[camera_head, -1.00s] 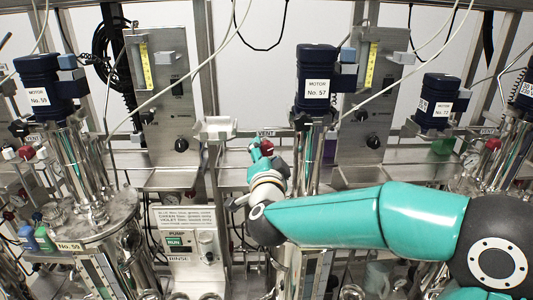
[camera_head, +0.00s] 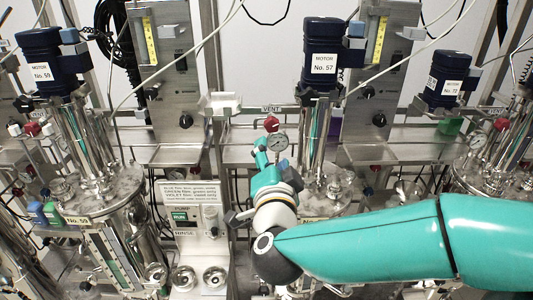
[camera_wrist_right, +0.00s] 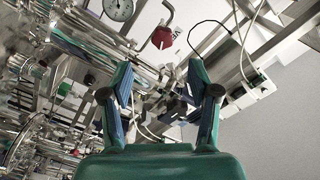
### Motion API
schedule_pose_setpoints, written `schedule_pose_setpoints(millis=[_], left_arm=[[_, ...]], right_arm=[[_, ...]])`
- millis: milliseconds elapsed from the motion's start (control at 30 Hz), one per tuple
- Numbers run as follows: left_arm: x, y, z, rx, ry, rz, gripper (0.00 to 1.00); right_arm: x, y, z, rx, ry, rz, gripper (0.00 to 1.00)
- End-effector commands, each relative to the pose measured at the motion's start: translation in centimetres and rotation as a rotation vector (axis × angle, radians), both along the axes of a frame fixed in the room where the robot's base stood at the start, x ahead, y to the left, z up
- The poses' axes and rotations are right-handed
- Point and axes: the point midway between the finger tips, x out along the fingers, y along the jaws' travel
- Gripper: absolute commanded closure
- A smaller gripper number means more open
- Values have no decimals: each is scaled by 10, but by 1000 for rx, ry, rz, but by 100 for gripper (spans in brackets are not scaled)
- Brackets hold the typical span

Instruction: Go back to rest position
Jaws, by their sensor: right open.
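My right arm comes in from the right in the head view, its teal forearm crossing low over the front of the skids. My right gripper (camera_head: 262,157) points away from me, near a gauge and left of the vessel under motor No. 57 (camera_head: 322,62). In the right wrist view the right gripper (camera_wrist_right: 158,80) has its two fingers spread apart with nothing between them. A red vent knob (camera_wrist_right: 162,38) and a round gauge (camera_wrist_right: 118,8) show beyond the fingers. My left gripper is in neither view.
Vessel No. 59 (camera_head: 108,205) stands at left with its motor (camera_head: 45,62). Motor No. 72 (camera_head: 446,78) is at right. A rinse panel (camera_head: 186,215) stands left of my wrist. A white holder (camera_head: 220,104) sits on the rail. Loose hoses hang above.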

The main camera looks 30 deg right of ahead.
Motion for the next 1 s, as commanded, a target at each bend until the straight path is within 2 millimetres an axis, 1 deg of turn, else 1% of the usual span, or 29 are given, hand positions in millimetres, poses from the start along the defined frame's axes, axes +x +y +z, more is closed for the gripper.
schedule_pose_setpoints(millis=[167,267,367,467,567,600,667,700,733,767,800,867,900,967,1000], left_arm=[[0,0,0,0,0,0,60],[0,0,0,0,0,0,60],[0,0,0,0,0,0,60],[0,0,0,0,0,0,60],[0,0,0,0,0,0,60],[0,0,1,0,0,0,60],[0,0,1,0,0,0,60],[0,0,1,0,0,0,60],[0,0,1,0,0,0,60],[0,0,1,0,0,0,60],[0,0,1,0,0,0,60],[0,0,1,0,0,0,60],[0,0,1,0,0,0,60],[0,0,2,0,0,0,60],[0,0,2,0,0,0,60]], right_arm=[[0,0,0,0,0,0,39],[4,2,-5,-7,14,10,39],[15,10,-24,-33,62,51,39],[33,26,-62,-76,158,131,39],[49,46,-121,-121,300,249,39],[53,55,-149,-135,366,303,39],[54,68,-194,-149,470,387,39],[51,76,-224,-154,540,444,39],[48,82,-246,-155,593,487,39],[43,88,-268,-154,646,528,39],[34,95,-297,-150,716,585,39],[16,105,-339,-137,821,669,39],[2,112,-365,-124,889,726,39],[-24,122,-402,-100,992,811,39],[-43,128,-424,-81,1057,868,39]])
